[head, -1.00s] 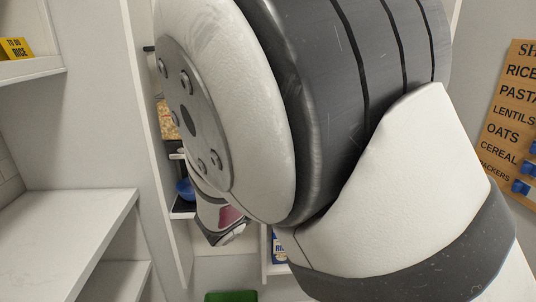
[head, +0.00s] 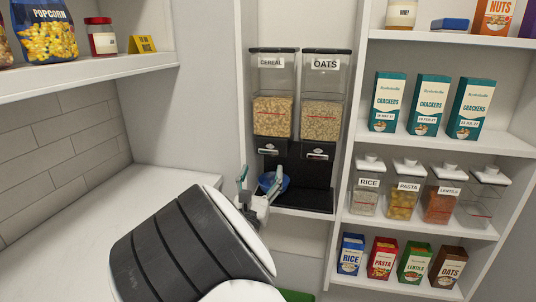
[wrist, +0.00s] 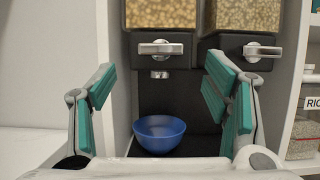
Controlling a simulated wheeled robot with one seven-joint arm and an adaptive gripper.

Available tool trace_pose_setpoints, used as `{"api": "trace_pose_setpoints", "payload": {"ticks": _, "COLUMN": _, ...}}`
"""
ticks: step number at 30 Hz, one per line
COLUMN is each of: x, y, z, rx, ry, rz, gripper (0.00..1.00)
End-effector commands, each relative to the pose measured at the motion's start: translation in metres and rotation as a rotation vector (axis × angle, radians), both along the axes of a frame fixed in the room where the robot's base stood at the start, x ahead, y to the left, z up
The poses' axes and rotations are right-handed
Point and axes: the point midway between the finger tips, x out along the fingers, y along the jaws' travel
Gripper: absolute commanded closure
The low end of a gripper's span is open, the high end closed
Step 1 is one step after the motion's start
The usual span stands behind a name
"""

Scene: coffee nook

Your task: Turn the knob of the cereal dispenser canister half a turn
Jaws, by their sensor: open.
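The cereal canister (head: 273,100), labelled CEREAL, stands on the left of the dispenser, beside the oats canister (head: 322,105). In the wrist view the cereal knob (wrist: 160,48) is a light horizontal handle on the dark block, with a spout just below it. The oats knob (wrist: 263,50) sits to its right, tilted slightly. A blue bowl (wrist: 159,133) stands under the cereal spout. My gripper (wrist: 160,90) is open and empty, its teal-padded fingers spread left and right of the cereal knob in the picture and short of it. In the head view my gripper (head: 257,183) is in front of the blue bowl (head: 273,183).
The dispenser stands on a black base (head: 305,197) in a narrow bay. A shelf upright (head: 350,130) bounds it on the right, with jars and boxes beyond. A white counter (head: 100,225) lies to the left. The space before the knobs looks clear.

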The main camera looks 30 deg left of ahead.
Motion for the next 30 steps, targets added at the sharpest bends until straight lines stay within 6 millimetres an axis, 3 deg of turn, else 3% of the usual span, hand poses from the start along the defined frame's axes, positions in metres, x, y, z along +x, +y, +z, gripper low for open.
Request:
{"api": "trace_pose_setpoints", "payload": {"ticks": 6, "x": 0.038, "y": 0.008, "z": 0.017, "rx": 0.003, "ry": -0.001, "rz": -0.002, "gripper": 0.30}}
{"api": "trace_pose_setpoints", "payload": {"ticks": 12, "x": 0.060, "y": 0.014, "z": 0.025, "rx": 0.001, "ry": 0.000, "rz": -0.001, "gripper": 0.30}}
{"api": "trace_pose_setpoints", "payload": {"ticks": 25, "x": 0.069, "y": 0.016, "z": 0.029, "rx": 0.001, "ry": 0.000, "rz": -0.001, "gripper": 0.30}}
{"api": "trace_pose_setpoints", "payload": {"ticks": 30, "x": 0.069, "y": 0.016, "z": 0.029, "rx": 0.001, "ry": 0.000, "rz": -0.001, "gripper": 0.66}}
